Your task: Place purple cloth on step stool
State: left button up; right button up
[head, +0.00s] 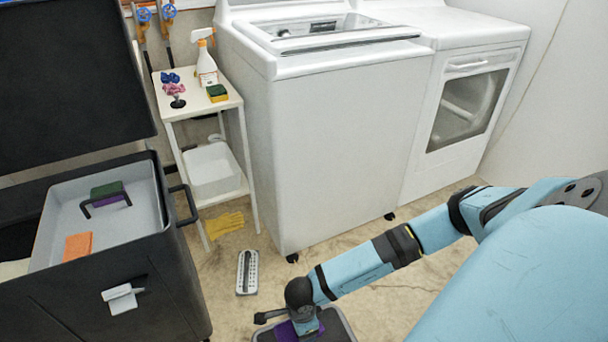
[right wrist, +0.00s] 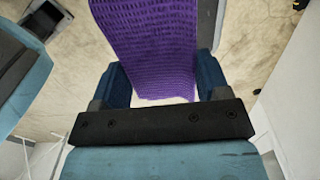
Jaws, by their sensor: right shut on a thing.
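The purple cloth (right wrist: 150,45) is a ribbed, woven piece that fills the space between the two blue fingers of my right gripper (right wrist: 164,86) in the right wrist view. My right gripper is shut on it. In the head view a small part of the purple cloth (head: 287,331) shows below my right wrist at the bottom edge. A grey step stool (head: 340,324) with a dark top lies under and around my right gripper, cut off by the bottom edge. I cannot tell whether the cloth touches its top. My left gripper is not in view.
A black cart (head: 110,308) with a grey tray stands at left. A white shelf (head: 218,104) holds a spray bottle (head: 206,66) and sponge. A white washer (head: 335,140) and dryer stand behind.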

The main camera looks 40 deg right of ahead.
notch_tip(320, 180, down, 13)
jog(key=b, duration=0.5)
jog(key=shift+f, duration=0.1)
notch_tip(320, 180, down, 5)
jog(key=b, duration=0.2)
jog(key=shift+f+b, duration=0.2)
jog(key=shift+b, duration=0.1)
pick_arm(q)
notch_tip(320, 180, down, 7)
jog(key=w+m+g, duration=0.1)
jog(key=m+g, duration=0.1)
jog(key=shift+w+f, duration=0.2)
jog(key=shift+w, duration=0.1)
pick_arm(e)
jog(key=shift+f, duration=0.2)
jog(key=o, duration=0.9)
jog(key=shift+r, duration=0.1)
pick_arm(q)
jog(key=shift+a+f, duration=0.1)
